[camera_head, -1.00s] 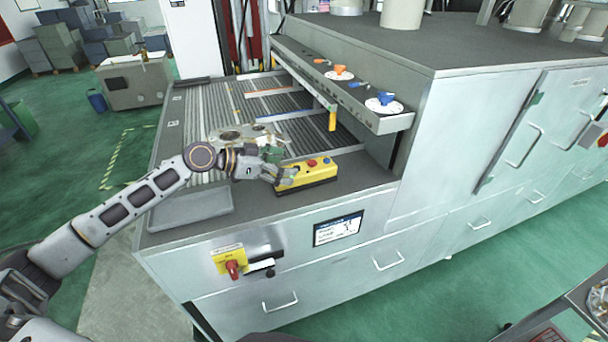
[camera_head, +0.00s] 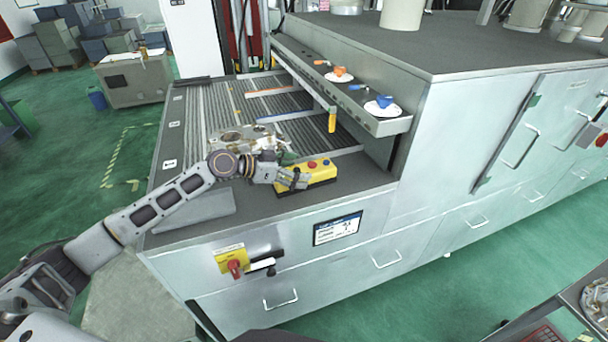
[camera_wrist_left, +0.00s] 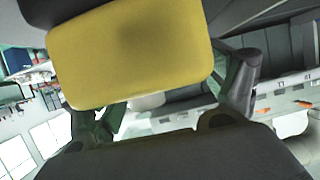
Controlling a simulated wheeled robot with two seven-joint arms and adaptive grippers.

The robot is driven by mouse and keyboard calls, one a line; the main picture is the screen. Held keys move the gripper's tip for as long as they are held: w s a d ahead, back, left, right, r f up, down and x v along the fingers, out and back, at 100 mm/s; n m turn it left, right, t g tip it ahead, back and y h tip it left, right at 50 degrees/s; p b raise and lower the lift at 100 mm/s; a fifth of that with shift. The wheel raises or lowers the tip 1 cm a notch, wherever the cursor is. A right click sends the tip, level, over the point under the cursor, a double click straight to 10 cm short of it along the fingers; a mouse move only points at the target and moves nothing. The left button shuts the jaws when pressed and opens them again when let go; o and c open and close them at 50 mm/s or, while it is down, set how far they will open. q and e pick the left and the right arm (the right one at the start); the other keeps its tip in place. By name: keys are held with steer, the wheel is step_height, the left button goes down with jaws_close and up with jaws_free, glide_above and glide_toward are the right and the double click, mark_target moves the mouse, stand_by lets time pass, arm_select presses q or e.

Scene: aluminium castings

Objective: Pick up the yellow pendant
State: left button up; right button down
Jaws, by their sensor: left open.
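The yellow pendant (camera_head: 321,172) is a box with red and blue buttons on top. It lies on the dark front ledge of the machine in the head view. My left gripper (camera_head: 297,181) is at the pendant's left end, with its fingers open. In the left wrist view the pendant's yellow end face (camera_wrist_left: 130,55) fills the upper middle, between the two fingers of my left gripper (camera_wrist_left: 170,98). I cannot tell whether the fingers touch it. My right gripper is not in view.
A metal casting (camera_head: 240,138) lies on the ribbed bed behind my left wrist. A shelf (camera_head: 378,118) with orange and blue knobs overhangs at the right, with a yellow piece (camera_head: 332,119) hanging below. A flat grey plate (camera_head: 195,209) lies on the ledge's left.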

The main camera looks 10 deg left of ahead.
arm_select(q)
steer(key=shift+w+d, duration=0.1)
steer(key=shift+d, duration=0.05)
steer(key=shift+c, duration=0.4)
steer(key=shift+f, duration=0.1)
steer(key=c, duration=1.4)
steer(key=shift+o, duration=0.2)
steer(key=shift+r, duration=0.7)
step_height(320, 180, up, 9)
steer(key=shift+f+b, duration=0.1)
steer(key=shift+b, duration=0.75)
